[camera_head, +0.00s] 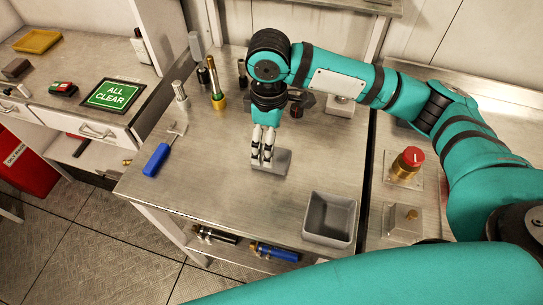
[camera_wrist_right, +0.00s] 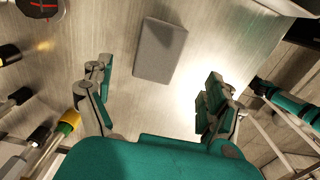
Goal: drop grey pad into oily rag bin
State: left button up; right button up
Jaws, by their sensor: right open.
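The grey pad (camera_head: 277,166) lies flat on the metal workbench, partly hidden by my right gripper (camera_head: 262,158). In the right wrist view the grey pad (camera_wrist_right: 160,50) is a plain grey block on the bench, ahead of the open fingers of my right gripper (camera_wrist_right: 155,82), which are apart and empty. A gap shows between pad and fingers there. The red bin with a pale label (camera_head: 27,165), seemingly the oily rag bin, stands on the floor at the far left, cut by the picture edge. My left gripper is not in view.
An open grey tray (camera_head: 329,236) sits on the front right of the bench (camera_head: 225,205). A red-capped valve (camera_head: 407,163) is at right. Side drawers (camera_head: 95,130) stand near the bin.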

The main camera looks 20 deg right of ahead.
jog(key=shift+f, duration=0.75)
jog(key=f, duration=0.2)
jog(key=f+p, duration=0.1)
jog(key=f, duration=0.1)
jog(key=shift+d, duration=0.3)
jog(key=shift+f, duration=0.65)
jog(key=c, duration=1.2)
jog(key=shift+r, duration=0.15)
